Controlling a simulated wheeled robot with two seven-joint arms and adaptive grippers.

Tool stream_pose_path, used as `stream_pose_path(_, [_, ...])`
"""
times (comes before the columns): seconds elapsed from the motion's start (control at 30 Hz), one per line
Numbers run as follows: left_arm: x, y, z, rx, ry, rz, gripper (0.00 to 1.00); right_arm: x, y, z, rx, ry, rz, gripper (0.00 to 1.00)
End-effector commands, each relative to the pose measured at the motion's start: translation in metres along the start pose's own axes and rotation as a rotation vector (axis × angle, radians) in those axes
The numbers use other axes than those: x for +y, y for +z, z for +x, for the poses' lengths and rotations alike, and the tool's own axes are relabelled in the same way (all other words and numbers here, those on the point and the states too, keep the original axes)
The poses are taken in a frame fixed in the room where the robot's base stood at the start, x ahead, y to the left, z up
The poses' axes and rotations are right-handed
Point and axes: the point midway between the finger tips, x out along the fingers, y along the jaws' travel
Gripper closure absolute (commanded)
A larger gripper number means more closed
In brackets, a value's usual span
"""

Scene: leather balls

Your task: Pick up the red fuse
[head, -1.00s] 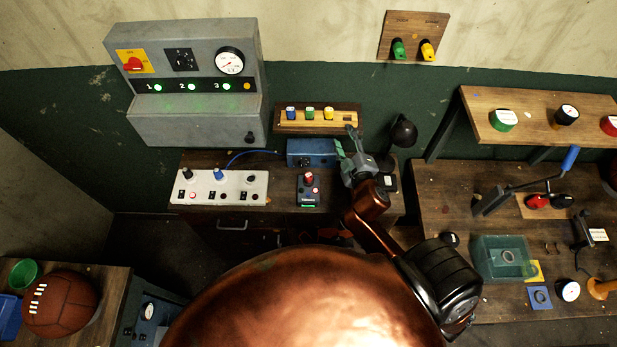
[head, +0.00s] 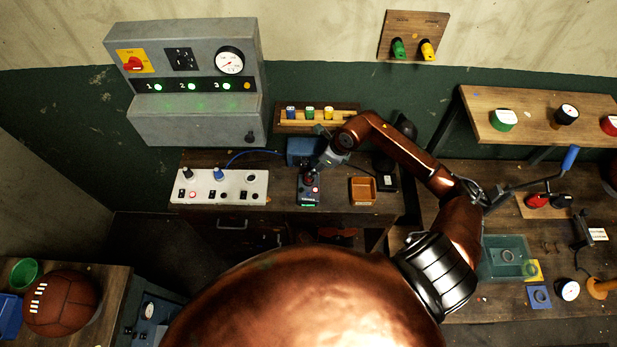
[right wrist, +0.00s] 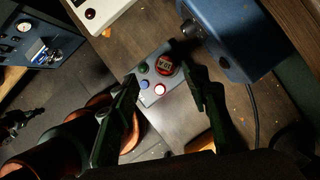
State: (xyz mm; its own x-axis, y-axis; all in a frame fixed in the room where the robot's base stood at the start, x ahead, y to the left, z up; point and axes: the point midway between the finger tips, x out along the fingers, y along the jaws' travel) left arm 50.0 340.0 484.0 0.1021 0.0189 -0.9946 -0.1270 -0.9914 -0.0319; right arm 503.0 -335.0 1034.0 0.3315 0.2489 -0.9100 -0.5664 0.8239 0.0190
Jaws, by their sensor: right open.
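The red fuse (right wrist: 165,67) stands in the small grey tester (right wrist: 150,78), seen nearly from above in the right wrist view. In the head view the tester (head: 309,199) sits on the wooden bench, and my gripper mostly covers the fuse. My right gripper (right wrist: 161,78) is open and empty. Its two fingers are on either side of the tester in the right wrist view, with the fuse between and slightly beyond the tips. I cannot tell the exact height gap. In the head view the right gripper (head: 316,170) is over the tester. My left gripper is not in view.
A wooden rack (head: 275,122) behind holds blue, green and yellow fuses. A blue box (head: 298,152) stands close behind the tester, a white switch panel (head: 230,196) to its left. A small orange-brown tray (head: 363,190) lies to the right. Clear bench shows between tester and tray.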

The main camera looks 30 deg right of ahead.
Motion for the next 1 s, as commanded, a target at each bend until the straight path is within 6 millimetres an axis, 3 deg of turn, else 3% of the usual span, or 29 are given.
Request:
stream_pose_path(0.1, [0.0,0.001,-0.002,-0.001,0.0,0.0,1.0,-0.008,-0.008,0.006,0.037,-0.019,-0.007,0.58])
stream_pose_path(0.7, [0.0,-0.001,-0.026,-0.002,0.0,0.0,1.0,-0.006,-0.01,0.074,0.034,-0.016,-0.006,0.58])
stream_pose_path(1.0, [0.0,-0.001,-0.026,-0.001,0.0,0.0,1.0,-0.007,-0.011,0.077,0.034,-0.018,-0.007,0.6])
